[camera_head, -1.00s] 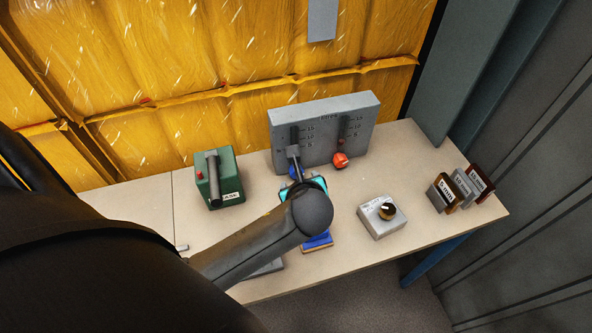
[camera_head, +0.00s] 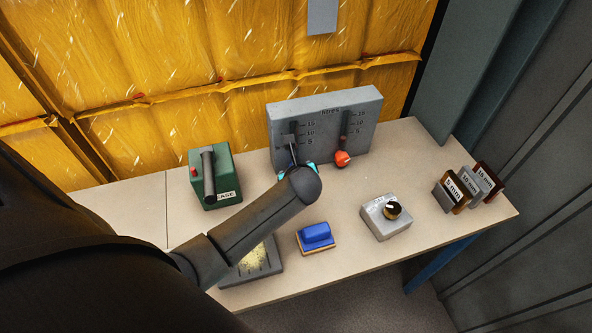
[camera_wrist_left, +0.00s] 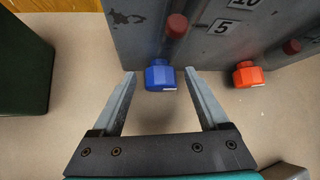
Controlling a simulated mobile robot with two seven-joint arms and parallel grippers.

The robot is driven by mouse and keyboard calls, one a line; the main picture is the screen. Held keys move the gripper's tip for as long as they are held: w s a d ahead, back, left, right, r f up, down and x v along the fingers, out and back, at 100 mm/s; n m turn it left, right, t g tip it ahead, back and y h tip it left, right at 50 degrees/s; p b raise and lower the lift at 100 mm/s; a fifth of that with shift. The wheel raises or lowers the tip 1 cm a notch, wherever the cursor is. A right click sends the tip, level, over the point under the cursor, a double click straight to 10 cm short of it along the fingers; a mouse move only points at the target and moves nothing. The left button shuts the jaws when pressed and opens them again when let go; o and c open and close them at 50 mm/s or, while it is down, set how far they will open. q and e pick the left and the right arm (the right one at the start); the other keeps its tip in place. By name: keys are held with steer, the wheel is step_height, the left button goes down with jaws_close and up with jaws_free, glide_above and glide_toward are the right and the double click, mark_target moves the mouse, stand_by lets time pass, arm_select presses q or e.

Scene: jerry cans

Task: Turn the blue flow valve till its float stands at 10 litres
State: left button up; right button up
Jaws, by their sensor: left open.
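The grey flow panel (camera_head: 362,106) stands at the back of the bench with two scales marked 5, 10 and 15 litres. In the left wrist view, the blue valve (camera_wrist_left: 158,76) sits low on the panel. In the head view my left gripper (camera_head: 297,160) and wrist hide the blue valve. My right gripper is not in view.
An orange-red valve (camera_head: 342,159) sits close right of the blue one. A green case (camera_head: 220,178) stands left. A blue block (camera_head: 316,233), dark plate (camera_head: 268,268), grey dial box (camera_head: 377,225) and labelled blocks (camera_head: 455,190) occupy the front and right.

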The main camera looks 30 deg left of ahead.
arm_select(q)
steer(key=shift+c, duration=0.2)
jaws_close()
stand_by(0.4)
